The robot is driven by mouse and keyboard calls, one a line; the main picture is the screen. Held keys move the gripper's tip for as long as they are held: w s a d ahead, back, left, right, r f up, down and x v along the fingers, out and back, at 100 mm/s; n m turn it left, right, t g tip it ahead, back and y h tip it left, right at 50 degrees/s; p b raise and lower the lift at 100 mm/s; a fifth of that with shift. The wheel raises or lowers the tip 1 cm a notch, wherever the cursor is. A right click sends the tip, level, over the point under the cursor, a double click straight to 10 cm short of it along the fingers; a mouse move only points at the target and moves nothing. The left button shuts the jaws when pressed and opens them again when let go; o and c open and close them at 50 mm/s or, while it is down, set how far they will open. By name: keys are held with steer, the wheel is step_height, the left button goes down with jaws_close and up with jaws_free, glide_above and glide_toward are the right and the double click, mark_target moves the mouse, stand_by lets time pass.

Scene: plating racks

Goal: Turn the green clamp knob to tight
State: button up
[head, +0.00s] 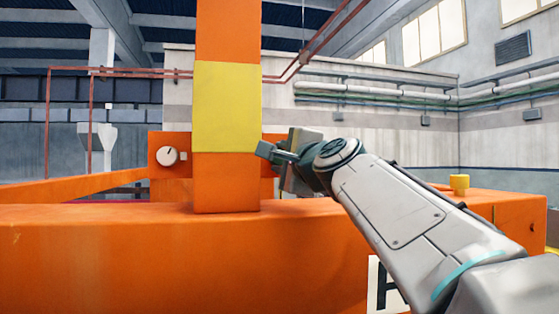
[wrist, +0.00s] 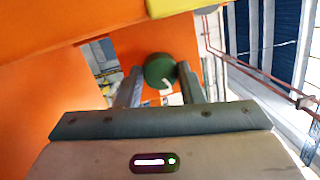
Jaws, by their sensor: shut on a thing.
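The green clamp knob (wrist: 159,68) shows in the wrist view as a dark green round knob with a white mark near its lower edge. It sits against an orange panel (wrist: 185,110). My gripper (wrist: 160,74) has one finger on each side of the knob and is shut on it. In the head view my gripper (head: 275,152) is beside the upright orange post, at its right. The green knob cannot be made out in the head view. Whether it stands at tight cannot be told.
An orange post (head: 227,180) with a yellow band (head: 224,106) stands just left of my gripper. A white knob (head: 168,155) is on an orange plate left of the post. A wide orange beam (head: 150,250) runs below.

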steer(key=shift+a+f+m+t+h, duration=0.1)
steer(key=shift+m+t+h, duration=0.3)
steer(key=shift+m, duration=2.1)
steer(key=o, duration=1)
steer(key=b+v, duration=0.4)
steer(key=v, duration=1)
steer(key=shift+f, duration=0.1)
steer(key=shift+a, duration=0.1)
